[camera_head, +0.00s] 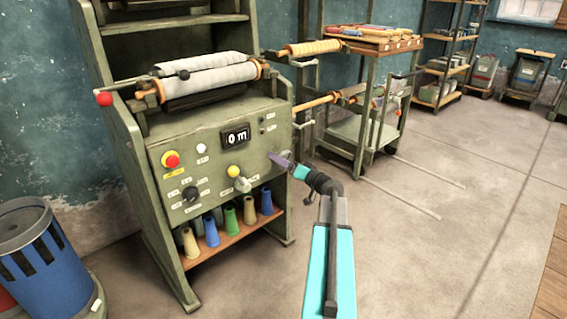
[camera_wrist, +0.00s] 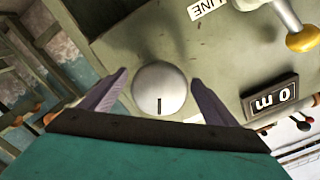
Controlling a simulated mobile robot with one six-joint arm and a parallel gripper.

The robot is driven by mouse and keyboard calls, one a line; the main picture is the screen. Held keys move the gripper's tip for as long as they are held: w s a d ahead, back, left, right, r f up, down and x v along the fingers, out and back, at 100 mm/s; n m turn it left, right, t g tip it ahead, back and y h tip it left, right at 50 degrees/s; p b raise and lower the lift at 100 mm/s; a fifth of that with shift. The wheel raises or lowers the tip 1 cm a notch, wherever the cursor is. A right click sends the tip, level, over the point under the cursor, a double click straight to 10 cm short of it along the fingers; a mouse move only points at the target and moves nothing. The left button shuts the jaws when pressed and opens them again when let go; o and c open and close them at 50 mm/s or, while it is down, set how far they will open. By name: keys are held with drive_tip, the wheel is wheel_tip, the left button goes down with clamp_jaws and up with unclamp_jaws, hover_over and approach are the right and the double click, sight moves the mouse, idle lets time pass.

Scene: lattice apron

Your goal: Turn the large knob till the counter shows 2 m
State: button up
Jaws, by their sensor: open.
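The large knob (camera_wrist: 160,80), a pale grey round dial with a dark index line, sits between the spread fingers of my gripper (camera_wrist: 159,79) in the wrist view. The fingers stand on either side of it with slim gaps. In the head view my gripper (camera_head: 275,157) is at the right part of the green machine's front panel and hides the knob. The counter (camera_head: 235,136), a dark display left of my gripper, reads 0 m. It shows turned over in the wrist view (camera_wrist: 270,98).
A yellow-balled lever (camera_head: 234,171), a red button (camera_head: 171,160) and a black knob (camera_head: 190,194) are on the panel left of my gripper. Thread cones (camera_head: 230,220) stand on the shelf below. A wheeled rack (camera_head: 361,150) is behind to the right. Floor in front is clear.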

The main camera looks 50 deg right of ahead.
drive_tip(key=shift+w, duration=0.1)
drive_tip(key=c, duration=1.1)
drive_tip(key=shift+o, duration=0.2)
drive_tip(key=shift+m, duration=0.4)
